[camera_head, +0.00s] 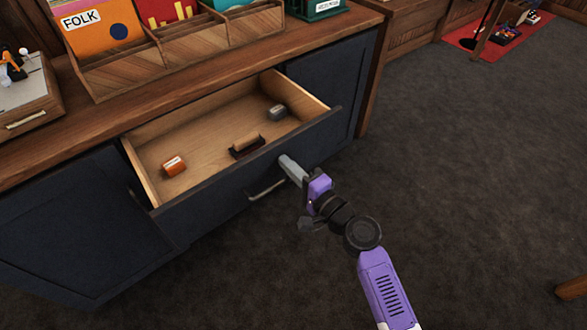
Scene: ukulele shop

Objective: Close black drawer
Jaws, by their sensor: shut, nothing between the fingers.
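The black drawer (222,181) is pulled out from under the wooden counter, and its light wood inside shows. A metal bar handle (267,189) is on its dark front. My gripper (287,163) is shut and empty, with its fingertips at the top edge of the drawer front, just right of the handle. I cannot tell whether the fingertips touch the front. In the drawer lie an orange item (174,166), a dark brush-like item with a wooden top (246,146) and a grey item (277,112).
A wooden record rack (120,75) and a green box (318,8) stand on the counter (222,98). Dark cabinet doors (75,225) flank the drawer. A wooden corner (572,288) shows at lower right.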

